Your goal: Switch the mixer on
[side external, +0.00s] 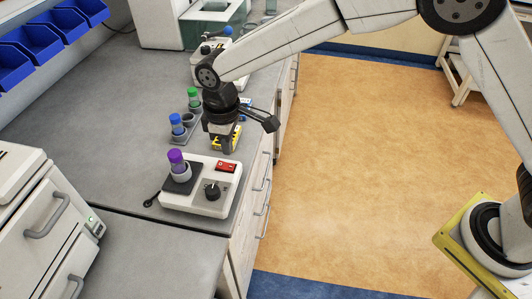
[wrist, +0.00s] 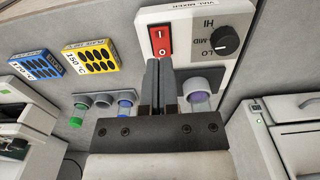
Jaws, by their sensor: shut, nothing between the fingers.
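The mixer (side external: 205,201) is a white box on the grey bench near its front edge. It carries a red rocker switch (side external: 226,167), a black knob (side external: 212,190) and a purple-capped vial in a holder (side external: 181,173). In the wrist view the red switch (wrist: 161,40) shows I and O marks, and the knob (wrist: 225,40) has LO, MID and HI around it. My gripper (side external: 227,150) points down, shut and empty, just behind and above the switch. In the wrist view the fingertips (wrist: 160,64) end close to the switch's O end; I cannot tell whether they touch it.
A rack with a green-capped vial (side external: 193,98) and a blue-capped vial (side external: 177,124) stands behind the mixer. Yellow (wrist: 92,55) and blue (wrist: 35,61) labelled blocks lie nearby. A white drawer unit (side external: 45,220) is at the left.

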